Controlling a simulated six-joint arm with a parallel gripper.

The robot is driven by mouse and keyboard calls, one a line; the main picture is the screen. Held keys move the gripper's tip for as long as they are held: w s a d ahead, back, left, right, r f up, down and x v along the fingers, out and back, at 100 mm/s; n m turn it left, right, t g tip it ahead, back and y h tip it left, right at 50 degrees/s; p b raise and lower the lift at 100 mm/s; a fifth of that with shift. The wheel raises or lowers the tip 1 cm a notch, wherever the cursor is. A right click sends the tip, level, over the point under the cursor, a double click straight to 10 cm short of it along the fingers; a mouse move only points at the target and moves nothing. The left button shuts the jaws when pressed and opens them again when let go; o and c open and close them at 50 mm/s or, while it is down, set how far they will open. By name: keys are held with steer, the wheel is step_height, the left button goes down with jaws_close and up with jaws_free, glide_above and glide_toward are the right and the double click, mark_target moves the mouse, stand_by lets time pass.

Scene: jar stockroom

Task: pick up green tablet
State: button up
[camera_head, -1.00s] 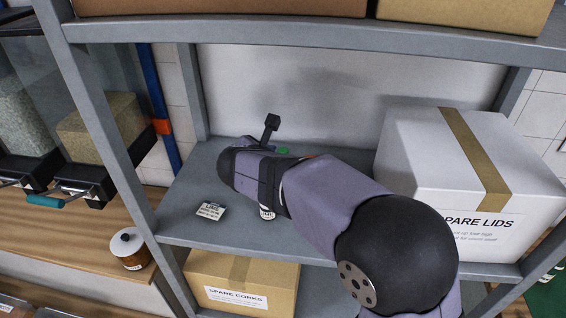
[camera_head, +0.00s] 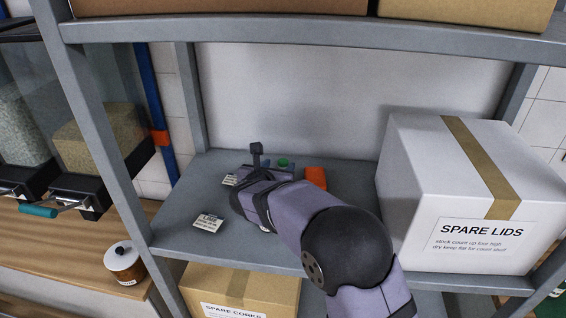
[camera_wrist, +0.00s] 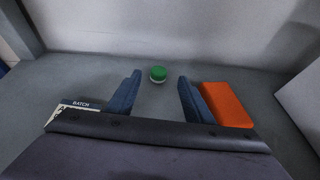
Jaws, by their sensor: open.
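The green tablet (camera_wrist: 158,73) is a small round green disc that appears to sit on a pale base on the grey shelf. In the wrist view it lies beyond and between the fingertips of my gripper (camera_wrist: 158,82), which are apart with nothing between them. In the head view the green tablet (camera_head: 283,162) shows just past the wrist, partly hidden behind my arm. The fingers are mostly hidden by the wrist in the head view.
An orange block (camera_wrist: 226,103) lies just right of the right finger; it also shows in the head view (camera_head: 316,177). Printed cards (camera_head: 208,222) lie to the left. A white SPARE LIDS box (camera_head: 440,190) stands at right. The shelf's back wall (camera_head: 300,100) is close behind.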

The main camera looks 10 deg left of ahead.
mark_target(283, 162)
steer(key=shift+p+x, duration=1.35)
steer(key=shift+x, duration=0.25)
steer(key=shift+p+x, duration=0.35)
steer(key=shift+x, duration=0.65)
steer(key=shift+s+a+f, duration=0.1)
steer(key=shift+a, duration=0.05)
steer(key=c, duration=1.1)
